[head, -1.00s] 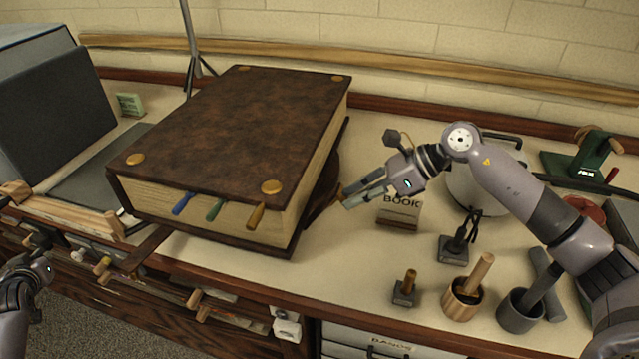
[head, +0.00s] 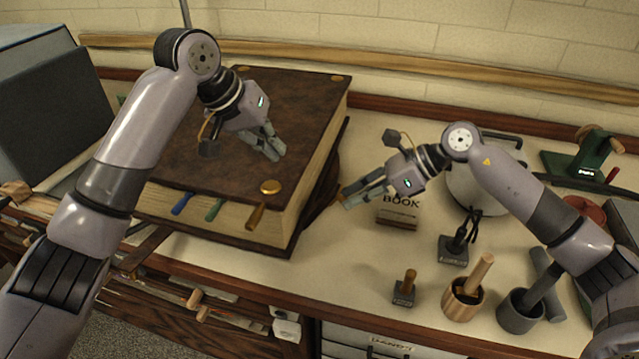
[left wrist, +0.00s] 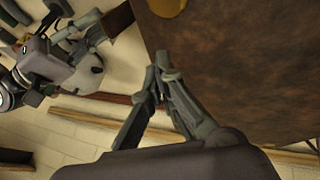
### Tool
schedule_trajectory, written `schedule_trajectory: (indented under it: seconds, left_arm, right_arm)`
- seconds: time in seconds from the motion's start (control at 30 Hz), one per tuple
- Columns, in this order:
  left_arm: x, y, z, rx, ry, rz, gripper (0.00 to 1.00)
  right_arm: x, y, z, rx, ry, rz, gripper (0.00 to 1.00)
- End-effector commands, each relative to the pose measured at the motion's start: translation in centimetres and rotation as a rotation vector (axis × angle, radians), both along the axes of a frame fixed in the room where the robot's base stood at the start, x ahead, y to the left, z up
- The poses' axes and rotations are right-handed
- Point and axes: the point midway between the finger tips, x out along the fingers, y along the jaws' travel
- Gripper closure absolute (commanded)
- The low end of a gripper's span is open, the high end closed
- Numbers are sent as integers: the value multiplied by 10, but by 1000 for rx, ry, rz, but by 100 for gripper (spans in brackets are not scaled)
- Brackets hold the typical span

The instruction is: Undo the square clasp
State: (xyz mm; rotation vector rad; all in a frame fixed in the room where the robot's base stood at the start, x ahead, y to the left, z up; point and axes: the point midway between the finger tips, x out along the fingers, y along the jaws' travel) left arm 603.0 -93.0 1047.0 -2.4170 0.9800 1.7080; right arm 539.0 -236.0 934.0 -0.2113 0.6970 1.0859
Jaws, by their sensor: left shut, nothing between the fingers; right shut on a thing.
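A thick book (head: 190,160) with a brown marbled cover and gold corner studs lies on the bench; its cover also fills the right of the left wrist view (left wrist: 240,70). My left gripper (head: 277,155) is shut and empty, over the cover behind the front right gold stud (head: 271,187). Its closed fingertips show in the left wrist view (left wrist: 162,62). My right gripper (head: 345,199) is beside the book's right side, shut on a small brown piece at its fingertips. That piece is mostly hidden. I cannot make out a square clasp clearly.
A small BOOK sign (head: 397,218) stands below my right gripper. A dark stand (head: 454,249), a wooden cup (head: 463,298) and a grey mortar (head: 519,312) stand to the front right. Coloured tabs (head: 215,209) stick out of the book's front. A grey box (head: 50,110) is at left.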

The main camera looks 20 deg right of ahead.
Motion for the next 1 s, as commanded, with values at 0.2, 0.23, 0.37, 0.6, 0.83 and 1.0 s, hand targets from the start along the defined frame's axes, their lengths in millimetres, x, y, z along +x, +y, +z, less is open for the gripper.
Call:
schedule_trajectory:
  seconds: [0.2, 0.23, 0.37, 0.6, 0.83, 1.0]
  left_arm:
    - [-40, -28, -1, 31, 48, -178, 100]
    - [-41, -30, -3, 32, 51, -184, 100]
    - [-42, -37, -17, 34, 56, -191, 100]
    - [-39, -58, -56, 33, 55, -187, 100]
    - [-36, -72, -82, 32, 52, -187, 100]
    - [-35, -75, -88, 32, 50, -186, 100]
  right_arm:
    - [1, -1, 1, -1, -1, -2, 100]
    - [1, -1, 1, -1, -1, -2, 100]
    - [1, -1, 1, -1, -1, -2, 100]
    - [1, -1, 1, 0, -2, -2, 100]
    - [1, -1, 1, 0, -2, -2, 100]
    - [1, -1, 1, 0, -2, -2, 100]
